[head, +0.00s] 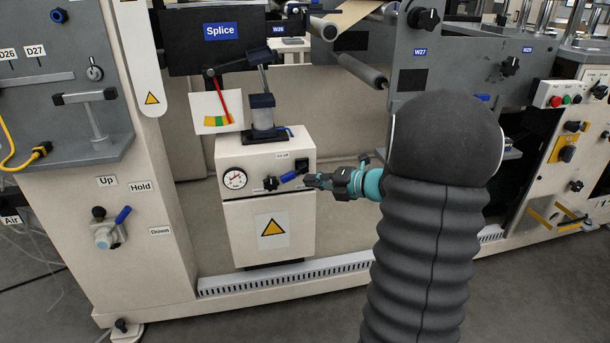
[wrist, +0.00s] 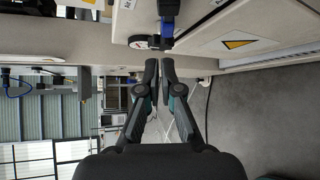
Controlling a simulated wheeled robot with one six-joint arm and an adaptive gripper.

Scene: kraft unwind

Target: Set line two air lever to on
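A white cabinet (head: 268,210) under the Splice panel carries a blue-handled lever (head: 290,176) on its front, beside a round gauge (head: 234,178). The blue handle also shows in the wrist view (wrist: 168,18), just beyond my fingertips. My gripper (head: 310,180) is just right of the handle in the head view, with its fingers pointing left toward it. In the wrist view my gripper (wrist: 159,68) has its fingertips together, with nothing seen between them. I cannot tell whether they touch the handle.
A red-needled dial (head: 218,108) and a cylinder (head: 263,112) stand above the cabinet. Floor is open in front.

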